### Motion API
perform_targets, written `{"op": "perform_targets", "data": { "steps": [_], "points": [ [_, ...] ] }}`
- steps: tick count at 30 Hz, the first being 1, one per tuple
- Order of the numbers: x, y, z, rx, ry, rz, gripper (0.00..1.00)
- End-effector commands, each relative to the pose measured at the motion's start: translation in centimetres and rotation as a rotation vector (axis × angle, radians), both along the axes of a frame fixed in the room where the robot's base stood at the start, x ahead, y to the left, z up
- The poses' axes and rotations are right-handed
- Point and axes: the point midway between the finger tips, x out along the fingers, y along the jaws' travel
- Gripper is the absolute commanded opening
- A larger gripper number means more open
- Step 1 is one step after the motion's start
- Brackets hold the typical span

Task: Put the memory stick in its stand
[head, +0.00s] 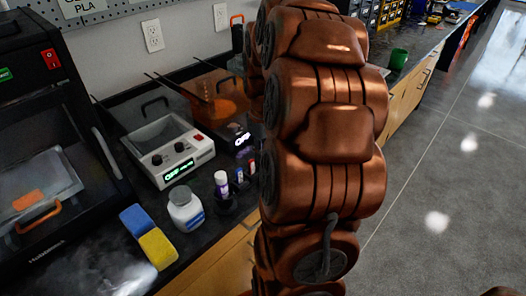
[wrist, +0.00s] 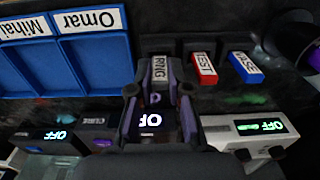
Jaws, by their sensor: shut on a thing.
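In the wrist view, my gripper (wrist: 159,88) is shut on a memory stick (wrist: 158,69) with a white label, its purplish sides showing between the fingers. The black stand (wrist: 215,46) lies just beyond the fingertips. A red stick (wrist: 203,68) and a blue stick (wrist: 244,66), both labelled, sit in it to the right of the held stick. I cannot tell whether the held stick touches the stand or is in a slot. In the head view, my arm hides the gripper and the held stick; small red and blue sticks (head: 246,171) show beside the arm.
A white device (head: 175,150) with an OFF display stands on the dark bench. A white bottle (head: 186,209), a purple bottle (head: 222,184), and blue and yellow sponges (head: 157,248) stand nearby. Blue named trays (wrist: 75,55) lie left in the wrist view. Floor at right is clear.

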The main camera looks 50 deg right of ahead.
Motion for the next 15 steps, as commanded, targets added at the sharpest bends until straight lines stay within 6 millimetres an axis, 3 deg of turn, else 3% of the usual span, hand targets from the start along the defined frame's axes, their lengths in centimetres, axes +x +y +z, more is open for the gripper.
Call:
{"op": "perform_targets", "data": {
  "steps": [4, 5, 7, 15],
  "points": [
    [0.01, 0.01, -0.42, 0.001, 0.000, 0.000, 0.00],
    [0.01, 0.01, -0.32, 0.000, 0.000, 0.000, 0.20],
    [0.01, 0.01, -0.29, 0.000, 0.000, 0.000, 0.28],
    [0.01, 0.01, -0.26, 0.000, 0.000, 0.000, 0.28]
  ]
}}
